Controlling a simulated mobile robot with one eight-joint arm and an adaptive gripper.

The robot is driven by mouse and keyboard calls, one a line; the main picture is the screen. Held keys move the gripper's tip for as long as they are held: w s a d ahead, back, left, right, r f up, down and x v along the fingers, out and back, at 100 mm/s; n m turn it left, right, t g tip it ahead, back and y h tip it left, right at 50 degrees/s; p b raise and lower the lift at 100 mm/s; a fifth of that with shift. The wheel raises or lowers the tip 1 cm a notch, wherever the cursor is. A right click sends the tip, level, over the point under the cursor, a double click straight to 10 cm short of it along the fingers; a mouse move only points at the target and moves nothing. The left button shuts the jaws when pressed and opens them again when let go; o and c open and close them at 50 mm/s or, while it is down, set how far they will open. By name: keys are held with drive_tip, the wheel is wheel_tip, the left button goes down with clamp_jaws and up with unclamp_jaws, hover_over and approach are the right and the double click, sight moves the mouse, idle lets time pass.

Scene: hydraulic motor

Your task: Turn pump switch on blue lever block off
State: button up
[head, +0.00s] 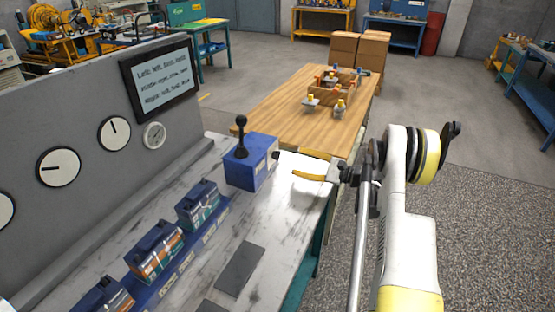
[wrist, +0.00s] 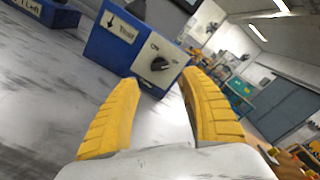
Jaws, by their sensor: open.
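The blue lever block (head: 250,163) sits at the far right end of the grey bench, with a black ball-topped lever (head: 241,137) upright on top. In the wrist view the blue block (wrist: 125,42) shows a white plate with a black rotary pump switch (wrist: 159,63) and an "ON" mark at its upper left; the opposite label is too small to read surely. My gripper (head: 291,165) is just right of the block in the head view. In the wrist view its yellow fingers (wrist: 160,85) are open and apart, with the switch ahead between and beyond them. Nothing is between the fingers.
Several battery-like blocks (head: 155,250) stand in a row on the bench (head: 230,240) left of the block. A screen (head: 160,80) and gauges are on the grey panel behind. A wooden table (head: 290,105) with small parts stands beyond. The bench surface near my gripper is clear.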

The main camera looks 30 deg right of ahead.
sight(277, 154)
drive_tip(key=b+x, duration=0.2)
drive_tip(key=x, duration=0.6)
drive_tip(key=shift+w+a, duration=0.25)
drive_tip(key=shift+w, duration=0.05)
drive_tip(key=c, duration=1.2)
